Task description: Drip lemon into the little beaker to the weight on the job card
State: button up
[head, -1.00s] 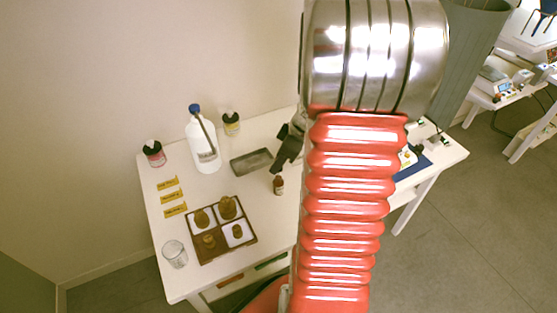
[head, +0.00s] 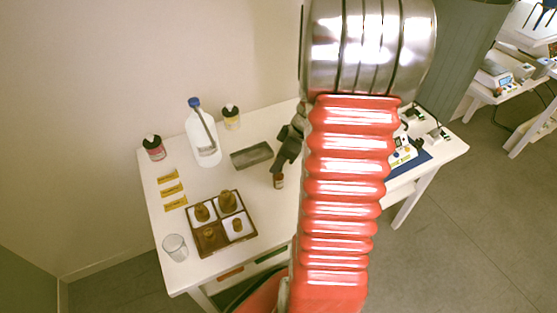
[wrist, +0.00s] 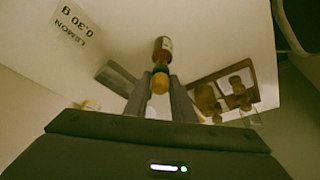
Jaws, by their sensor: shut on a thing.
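My gripper (wrist: 160,92) is shut on the top of a small brown bottle (wrist: 163,48) with a pale label band; its amber, rounded top faces the wrist camera. In the head view the same bottle (head: 279,182) stands below my dark gripper (head: 276,168), mid-table; its label is too small to read. The job card (wrist: 75,26) reads LEMON 0.30 g, upside down in the wrist view. The little beaker cannot be made out; my arm hides part of the table. An instrument shows partly on a blue mat (head: 412,160) at right.
A brown divided tray (head: 251,239) holds several amber pieces. A glass (head: 175,248) stands left of it. Yellow labels (head: 172,190), a white wash bottle (head: 207,153), a red-labelled bottle (head: 154,149), a yellow-labelled bottle (head: 231,118) and a grey tray (head: 263,151) stand around.

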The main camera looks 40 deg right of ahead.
jog(key=shift+f, duration=0.35)
jog(key=o, duration=0.5)
jog(key=shift+c, duration=0.6)
jog(key=shift+r, duration=0.1)
dwell(1.1)
jog(key=shift+r, duration=4.3)
